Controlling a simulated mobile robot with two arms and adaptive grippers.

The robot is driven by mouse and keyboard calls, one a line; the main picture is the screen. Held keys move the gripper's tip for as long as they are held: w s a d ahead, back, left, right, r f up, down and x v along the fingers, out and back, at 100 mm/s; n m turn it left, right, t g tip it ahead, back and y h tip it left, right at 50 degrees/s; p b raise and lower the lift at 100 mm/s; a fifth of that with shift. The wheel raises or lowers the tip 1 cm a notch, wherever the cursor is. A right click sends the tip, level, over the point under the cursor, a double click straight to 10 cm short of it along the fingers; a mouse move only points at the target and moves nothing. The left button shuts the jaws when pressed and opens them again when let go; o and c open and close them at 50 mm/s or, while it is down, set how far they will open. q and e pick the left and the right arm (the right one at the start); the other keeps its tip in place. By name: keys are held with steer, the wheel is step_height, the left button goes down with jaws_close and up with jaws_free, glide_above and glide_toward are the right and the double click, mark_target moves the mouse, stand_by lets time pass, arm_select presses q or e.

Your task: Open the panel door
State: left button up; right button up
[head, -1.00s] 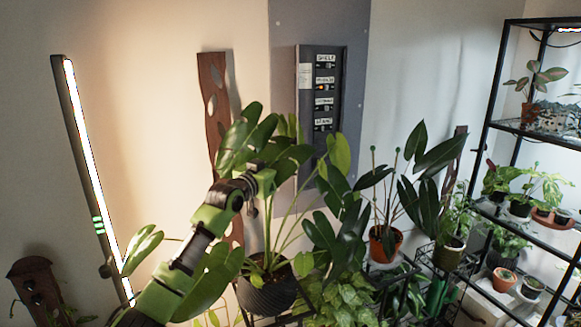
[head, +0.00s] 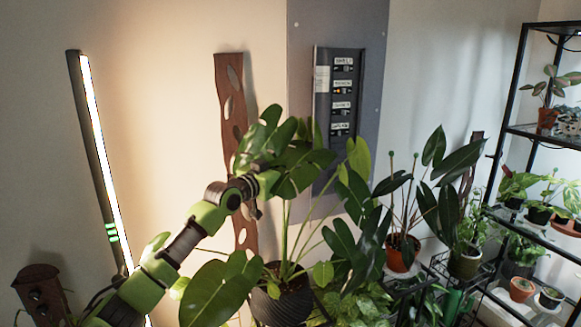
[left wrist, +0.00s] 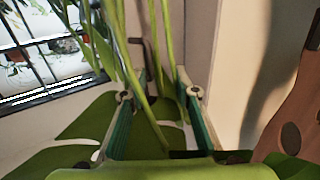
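The dark grey panel (head: 340,105) hangs on a grey board on the back wall in the head view. Several labelled switches show on its front, and a pale label sits at its upper left. Leaves hide its lower left part; I cannot tell how its door stands. My left gripper (head: 268,182) is left of and below the panel, among the leaves of a large potted plant. In the left wrist view, its two fingers (left wrist: 158,95) stand apart, with green stems showing between and beyond them. They do not look closed on the stems. My right gripper is not in view.
The large plant in a dark pot (head: 282,302) stands in front of the panel. A lit tube lamp (head: 100,160) and a wooden plank (head: 232,110) lean at the left. More potted plants and a black shelf rack (head: 508,125) fill the right.

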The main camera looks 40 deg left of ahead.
arm_select(q)
steer(key=shift+w+a+r, duration=0.15)
steer(key=shift+a+r, duration=0.3)
steer(key=shift+r, duration=0.25)
steer(key=s+d+f, duration=0.1)
steer(key=s, duration=1.1)
steer(key=shift+f, duration=0.15)
steer(key=shift+d, duration=0.1)
stand_by(0.4)
